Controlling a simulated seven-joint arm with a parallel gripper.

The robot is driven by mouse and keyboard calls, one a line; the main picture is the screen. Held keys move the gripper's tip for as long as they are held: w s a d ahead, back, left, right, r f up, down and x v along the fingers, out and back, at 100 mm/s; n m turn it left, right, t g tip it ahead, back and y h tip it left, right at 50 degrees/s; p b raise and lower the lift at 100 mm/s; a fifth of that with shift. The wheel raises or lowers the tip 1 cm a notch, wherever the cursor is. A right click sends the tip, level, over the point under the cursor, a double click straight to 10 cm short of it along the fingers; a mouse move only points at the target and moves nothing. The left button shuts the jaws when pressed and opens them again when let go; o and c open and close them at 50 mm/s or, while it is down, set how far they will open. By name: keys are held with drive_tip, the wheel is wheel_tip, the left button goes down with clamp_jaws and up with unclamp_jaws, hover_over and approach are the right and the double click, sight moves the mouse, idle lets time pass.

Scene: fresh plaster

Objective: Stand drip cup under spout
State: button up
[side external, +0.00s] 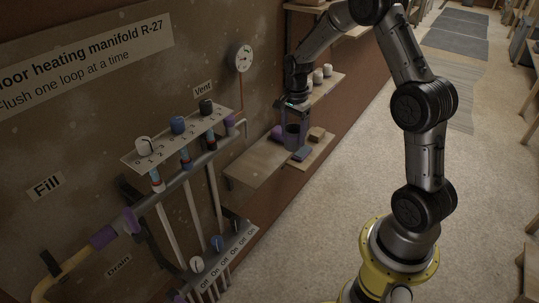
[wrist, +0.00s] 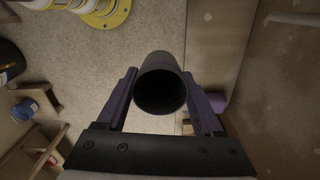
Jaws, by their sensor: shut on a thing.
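My gripper (side external: 293,112) points down over the wooden shelf, at the right of the manifold, in the side external view. It is shut on a dark cylindrical cup (side external: 293,137), which hangs upright between the fingers. In the wrist view the cup (wrist: 161,88) shows its round open mouth between the two purple-grey fingers of my gripper (wrist: 160,76); its inside is dark. I cannot tell whether its base touches the shelf. A purple fitting (side external: 229,121) sits at the right end of the manifold pipe (side external: 174,187), left of the cup; I cannot tell whether it is the spout.
The wooden shelf (side external: 250,167) runs along the wall. A purple object (side external: 276,132), a blue block (side external: 302,154) and a brown block (side external: 317,134) lie near the cup. Dials with knobs (side external: 178,126) stand left. Cups (side external: 318,76) stand on a shelf behind.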

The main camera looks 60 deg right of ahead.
drive_tip(key=shift+w, duration=0.1)
drive_tip(key=w+d+f, duration=0.1)
drive_tip(key=w+f, duration=0.2)
drive_tip(key=w, duration=0.1)
drive_tip(key=w+d+f, duration=0.2)
drive_tip(key=w+f, duration=0.1)
drive_tip(key=w+d+f, duration=0.2)
drive_tip(key=w+f, duration=0.1)
drive_tip(key=w, duration=0.1)
drive_tip(key=shift+w+d, duration=0.25)
drive_tip(key=shift+w, duration=0.1)
drive_tip(key=f, duration=0.2)
drive_tip(key=shift+w+d+f, duration=0.2)
drive_tip(key=shift+w+f, duration=0.2)
drive_tip(key=shift+f, duration=0.4)
drive_tip(key=shift+f, duration=0.15)
drive_tip(key=o, duration=1.3)
